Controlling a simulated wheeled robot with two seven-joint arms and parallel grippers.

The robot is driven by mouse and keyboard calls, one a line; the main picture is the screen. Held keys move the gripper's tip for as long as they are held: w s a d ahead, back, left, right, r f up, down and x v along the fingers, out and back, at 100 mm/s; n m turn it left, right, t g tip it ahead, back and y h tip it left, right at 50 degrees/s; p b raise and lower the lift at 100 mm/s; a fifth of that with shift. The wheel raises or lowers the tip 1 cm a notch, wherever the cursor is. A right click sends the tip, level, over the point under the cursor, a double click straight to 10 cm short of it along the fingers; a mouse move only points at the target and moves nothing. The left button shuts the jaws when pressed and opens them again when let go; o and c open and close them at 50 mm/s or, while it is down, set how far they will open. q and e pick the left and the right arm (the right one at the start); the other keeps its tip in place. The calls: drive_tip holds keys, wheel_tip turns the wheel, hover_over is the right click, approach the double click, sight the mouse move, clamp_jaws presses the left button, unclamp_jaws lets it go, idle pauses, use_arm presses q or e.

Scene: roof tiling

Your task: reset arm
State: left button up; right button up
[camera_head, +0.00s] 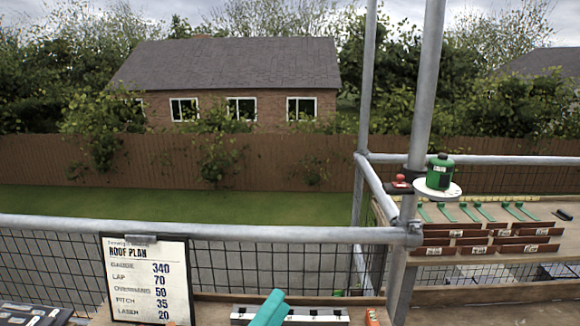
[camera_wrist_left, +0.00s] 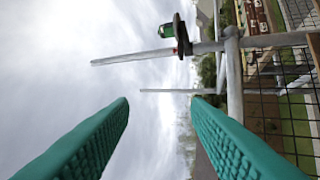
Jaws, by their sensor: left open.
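My left gripper (camera_head: 272,306) shows as teal fingers at the bottom middle of the head view, by the scaffold's inner board. In the left wrist view the two ribbed teal fingers of my left gripper (camera_wrist_left: 161,108) stand wide apart, with only sky and a bit of roof between them. Nothing is held. The wrist view is turned on its side. My right gripper is in neither view.
A grey scaffold rail (camera_head: 270,234) crosses in front, with upright poles (camera_head: 425,90) at right. A roof plan board (camera_head: 148,280) stands at lower left. A green laser (camera_head: 440,172) sits on a round plate. Stacked brown tiles (camera_head: 480,240) and green tools lie at right.

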use_arm(q)
drive_tip(key=s+a+f+n+g+y, duration=0.4)
drive_tip(key=a+f+n+g+y, duration=0.2)
drive_tip(key=a+f+n+y, duration=1)
drive_tip(key=s+a+f+n+g+h, duration=0.1)
drive_tip(key=s+f+n+g+h, duration=0.1)
drive_tip(key=s+f+n+g, duration=0.5)
drive_tip(key=s+a+f+n+g+h, duration=0.15)
drive_tip(key=s+f, duration=0.25)
drive_tip(key=s, duration=0.7)
wheel_tip(320, 180, down, 26)
drive_tip(key=g, duration=0.2)
drive_tip(key=s+a+f+g, duration=0.1)
drive_tip(key=s+a+f, duration=0.1)
drive_tip(key=s+f, duration=1.4)
drive_tip(key=shift+s+a+m, duration=0.2)
drive_tip(key=shift+s+m, duration=0.15)
